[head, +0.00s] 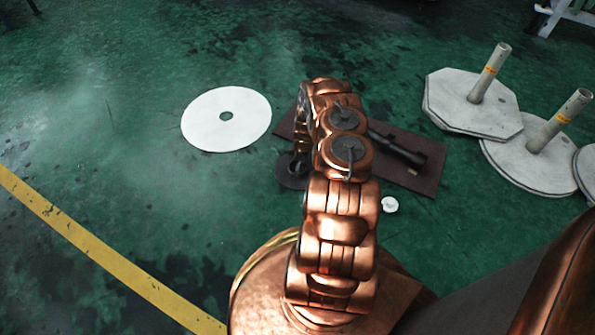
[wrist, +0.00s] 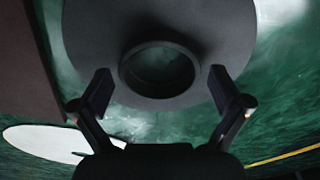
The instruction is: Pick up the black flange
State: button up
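The black flange (wrist: 105,45) fills the upper middle of the wrist view, a flat dark disc with a raised ring around a central hole. In the head view the flange (head: 290,171) is partly hidden behind my arm, by the left edge of the brown mat. My gripper (wrist: 160,85) is open, one finger on each side of the raised ring, with visible gaps between the fingers and the ring. Nothing is held. In the head view my arm hides the fingertips.
A white disc (head: 205,127) with a small hole lies left of the flange. The brown mat (head: 425,184) bears a dark cylindrical tool (head: 400,149). A small white round piece (head: 390,205) lies nearby. Pale plates with posts (head: 462,112) stand at right.

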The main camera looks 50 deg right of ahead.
jog(key=c, duration=1)
